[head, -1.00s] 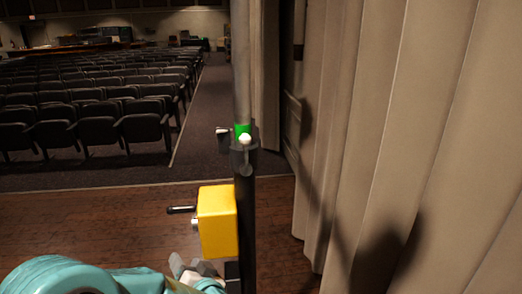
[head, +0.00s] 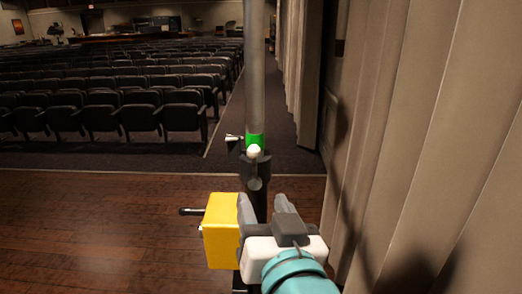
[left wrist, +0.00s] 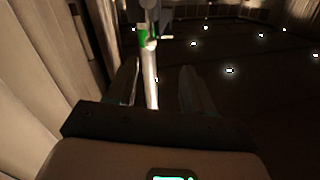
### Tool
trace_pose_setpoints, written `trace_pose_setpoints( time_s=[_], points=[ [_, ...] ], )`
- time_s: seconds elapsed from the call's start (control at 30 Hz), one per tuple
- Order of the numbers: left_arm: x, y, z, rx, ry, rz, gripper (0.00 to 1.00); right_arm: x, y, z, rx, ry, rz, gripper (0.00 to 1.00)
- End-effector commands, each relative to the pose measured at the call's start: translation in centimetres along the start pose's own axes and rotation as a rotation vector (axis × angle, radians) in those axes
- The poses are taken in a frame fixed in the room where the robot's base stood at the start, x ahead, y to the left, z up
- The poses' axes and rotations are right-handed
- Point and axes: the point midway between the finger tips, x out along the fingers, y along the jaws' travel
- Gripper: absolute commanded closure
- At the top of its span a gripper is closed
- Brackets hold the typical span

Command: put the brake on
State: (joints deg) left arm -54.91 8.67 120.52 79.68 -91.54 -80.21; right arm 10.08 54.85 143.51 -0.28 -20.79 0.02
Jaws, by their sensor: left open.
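A dark upright post (head: 263,200) carries a grey inner tube (head: 255,70) with a green band (head: 251,140) just above a dark collar (head: 245,165). A white ball knob (head: 254,151) sits at the collar, right below the green band. A small clamp handle (head: 233,138) sticks out to its left. My left gripper (head: 264,201) is open and empty, below the knob and right of the yellow box. In the left wrist view its fingers (left wrist: 158,78) appear either side of the post; contact is unclear. My right gripper is out of view.
A beige curtain (head: 430,150) hangs close on the right. Rows of dark seats (head: 120,105) stand far off at the left. The wooden floor (head: 90,230) left of the post is clear.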

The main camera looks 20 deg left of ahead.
Motion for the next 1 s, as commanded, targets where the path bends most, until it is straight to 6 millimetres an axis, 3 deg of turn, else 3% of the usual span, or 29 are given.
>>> trace_pose_setpoints(
  time_s=[0.2,0.33,0.8,1.0],
  points=[
    [-2.0,0.5,-1.4,-0.025,0.032,0.053,0.48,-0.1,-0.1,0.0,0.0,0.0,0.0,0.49],
    [-1.0,0.7,-1.6,-0.025,0.032,0.055,0.48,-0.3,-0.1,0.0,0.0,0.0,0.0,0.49],
    [9.9,1.6,-2.0,-0.024,0.031,0.053,0.48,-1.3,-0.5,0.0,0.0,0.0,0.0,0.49],
    [13.1,1.9,-2.1,-0.023,0.033,0.057,0.48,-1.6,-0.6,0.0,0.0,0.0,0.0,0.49]
  ],
)
